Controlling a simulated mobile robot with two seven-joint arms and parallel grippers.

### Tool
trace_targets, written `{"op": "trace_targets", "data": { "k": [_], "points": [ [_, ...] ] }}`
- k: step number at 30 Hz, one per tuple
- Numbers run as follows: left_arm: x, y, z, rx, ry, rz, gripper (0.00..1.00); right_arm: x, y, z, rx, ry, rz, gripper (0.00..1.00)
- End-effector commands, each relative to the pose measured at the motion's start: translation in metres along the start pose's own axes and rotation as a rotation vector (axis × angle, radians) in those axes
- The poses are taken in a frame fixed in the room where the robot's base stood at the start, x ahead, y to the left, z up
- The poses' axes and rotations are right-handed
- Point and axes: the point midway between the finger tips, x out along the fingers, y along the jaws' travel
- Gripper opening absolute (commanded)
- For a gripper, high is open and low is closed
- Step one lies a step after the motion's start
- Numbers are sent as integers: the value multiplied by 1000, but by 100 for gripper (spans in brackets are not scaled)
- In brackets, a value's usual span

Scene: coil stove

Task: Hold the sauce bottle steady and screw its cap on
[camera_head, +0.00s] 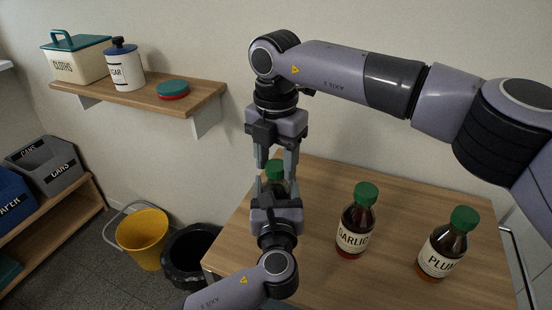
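A dark sauce bottle (278,187) with a green cap (275,168) stands towards the back left of the wooden table, mostly hidden by my grippers. The cap sits at the top of the bottle; how tightly it is seated cannot be seen. My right gripper (272,174) points down from above, its two fingers apart on either side of the cap, with a gap showing at the left. My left gripper (278,185) reaches up from the front, its fingers on either side of the bottle's body. Whether they touch the glass is hidden.
A garlic bottle (354,228) and a plum bottle (441,250), both green-capped, stand upright to the right on the table (400,200). A wall shelf (205,98) with containers is at the upper left. A yellow bucket (143,240) and a black bin (188,262) stand left of the table.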

Motion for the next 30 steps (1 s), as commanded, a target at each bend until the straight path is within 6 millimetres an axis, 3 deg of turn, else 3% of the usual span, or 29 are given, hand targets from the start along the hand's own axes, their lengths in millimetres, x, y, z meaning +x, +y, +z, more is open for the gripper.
{"op": "trace_targets", "data": {
  "k": [10, 14, 24, 30],
  "points": [
    [0, 0, 0, 1, 0, 1, 0, -1, 0, 0, -2, 0, 1, 70],
    [0, 0, 0, 2, 0, 1, 0, -11, 1, 0, -2, -2, 3, 70],
    [0, 0, 0, 2, 0, 1, 0, -81, 1, 0, -1, -2, 4, 70],
    [0, 0, 0, 2, 0, 1, 0, -110, 0, 0, -2, -1, 2, 70]
  ]
}}
